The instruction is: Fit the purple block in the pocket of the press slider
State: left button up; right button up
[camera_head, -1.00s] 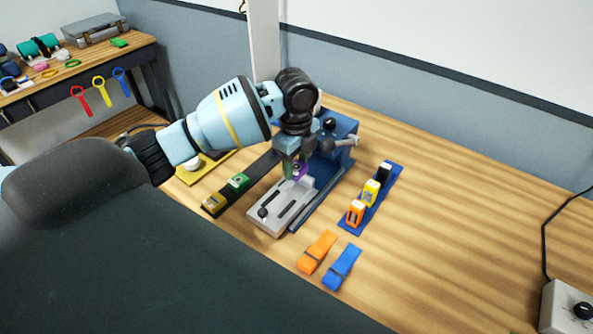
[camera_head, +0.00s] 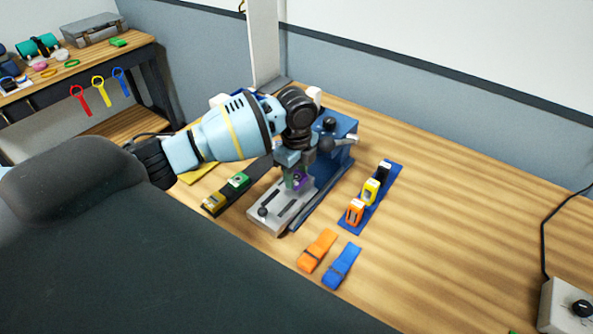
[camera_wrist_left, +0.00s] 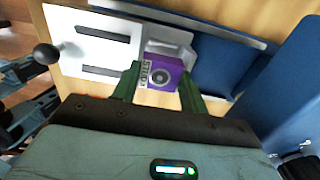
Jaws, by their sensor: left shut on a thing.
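The purple block (camera_head: 300,180) is held between the fingers of my left gripper (camera_head: 297,177), over the rear part of the grey press slider (camera_head: 272,212). In the left wrist view the purple block (camera_wrist_left: 161,75), with a printed label and a dark round mark, sits between the two green fingers (camera_wrist_left: 160,84). The slider (camera_wrist_left: 75,25) lies beyond it, with dark slots and a black knob (camera_wrist_left: 46,54). The pocket is hidden behind the block and gripper, so I cannot tell whether the block touches it. My right gripper is not in view.
The blue press body (camera_head: 338,135) with its lever stands right behind the gripper. A dark strip with green (camera_head: 238,181) and gold blocks lies left. A blue strip with orange (camera_head: 355,211), yellow and black blocks lies right. Orange (camera_head: 318,250) and blue straps lie in front.

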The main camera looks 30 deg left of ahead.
aim_at(296, 177)
pick_arm(q)
jog(key=shift+f, duration=0.1)
jog(key=o, duration=1.2)
jog(key=shift+s+f, duration=0.15)
jog(key=shift+r, duration=0.4)
notch_tip(296, 177, up, 13)
jog(key=shift+f, duration=0.15)
jog(key=shift+f, duration=0.1)
